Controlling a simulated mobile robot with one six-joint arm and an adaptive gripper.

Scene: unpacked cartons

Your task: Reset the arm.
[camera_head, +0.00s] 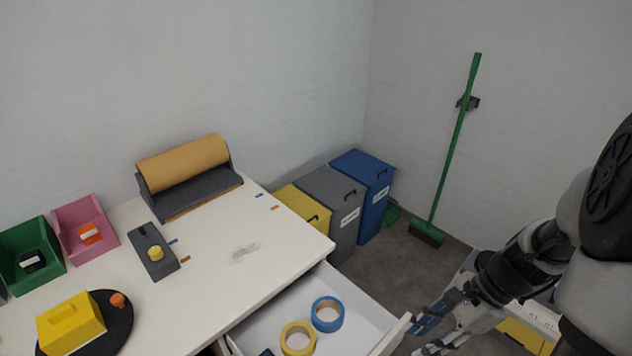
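My arm comes in from the right edge and reaches down and left. My gripper (418,338) is at its end, low in the view, with its two fingers apart and nothing seen between them. It is just right of the front edge of an open white drawer (372,308); I cannot tell whether it touches the drawer. A blue tape roll (327,314) and a yellow tape roll (298,338) lie in the drawer. A dark thing beside them is cut off by the lower edge.
The white table (215,265) holds a brown paper roll (183,161), a grey control box (153,252), a yellow block (70,322) and small bins. Yellow, grey and blue (361,190) bins stand behind. A green broom (455,145) leans on the wall.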

